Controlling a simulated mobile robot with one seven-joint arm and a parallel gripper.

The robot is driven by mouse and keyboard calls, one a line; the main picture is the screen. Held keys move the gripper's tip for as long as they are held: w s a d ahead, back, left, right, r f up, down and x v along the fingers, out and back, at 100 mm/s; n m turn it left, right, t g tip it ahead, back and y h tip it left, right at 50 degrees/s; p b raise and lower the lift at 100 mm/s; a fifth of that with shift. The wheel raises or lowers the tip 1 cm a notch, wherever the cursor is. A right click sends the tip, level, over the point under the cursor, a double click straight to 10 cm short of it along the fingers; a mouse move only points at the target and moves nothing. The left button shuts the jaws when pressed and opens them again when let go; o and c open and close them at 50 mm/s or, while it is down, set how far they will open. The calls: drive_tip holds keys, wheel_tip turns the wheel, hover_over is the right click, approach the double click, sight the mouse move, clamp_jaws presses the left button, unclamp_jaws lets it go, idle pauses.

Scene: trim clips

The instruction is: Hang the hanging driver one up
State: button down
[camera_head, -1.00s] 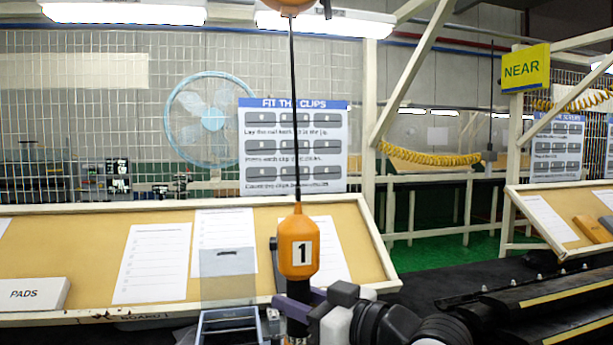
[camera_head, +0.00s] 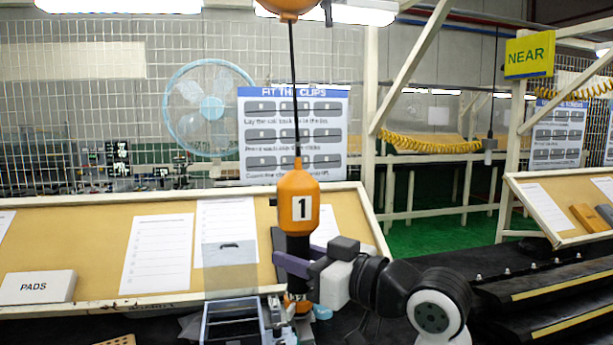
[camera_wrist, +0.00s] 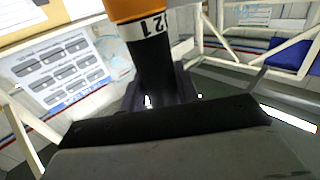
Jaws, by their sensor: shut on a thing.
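The hanging driver (camera_head: 299,197), marked 1, has an orange top and a black grip. It hangs upright on a black cable (camera_head: 294,90) from an orange reel (camera_head: 290,6) at the top edge. My gripper (camera_head: 297,264), with purple fingers, is shut around the driver's black lower body. In the wrist view the driver (camera_wrist: 150,55) stands between my gripper's fingers (camera_wrist: 165,95), its orange part cut off by the top edge. The driver's lower end shows orange below my fingers in the head view.
Behind is a tan sloped board (camera_head: 95,240) with papers and a PADS box (camera_head: 38,287). A grey open-topped bin (camera_head: 232,318) stands below the driver, to its left. A poster (camera_head: 292,130) and a fan (camera_head: 209,108) are behind. Dark rails (camera_head: 545,290) lie at right.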

wheel_tip(320, 180, up, 3)
drive_tip(key=shift+w+f, duration=0.1)
drive_tip(key=shift+f, duration=0.1)
drive_tip(key=w+r, duration=0.1)
drive_tip(key=w, duration=0.6)
drive_tip(key=shift+d+r, duration=0.35)
unclamp_jaws()
idle(0.8)
drive_tip(key=shift+s+d, duration=0.1)
idle(0.4)
drive_tip(key=r+v, duration=0.2)
drive_tip(key=v, duration=0.7)
drive_tip(key=shift+s+d, duration=0.2)
drive_tip(key=shift+d, duration=0.15)
idle(1.0)
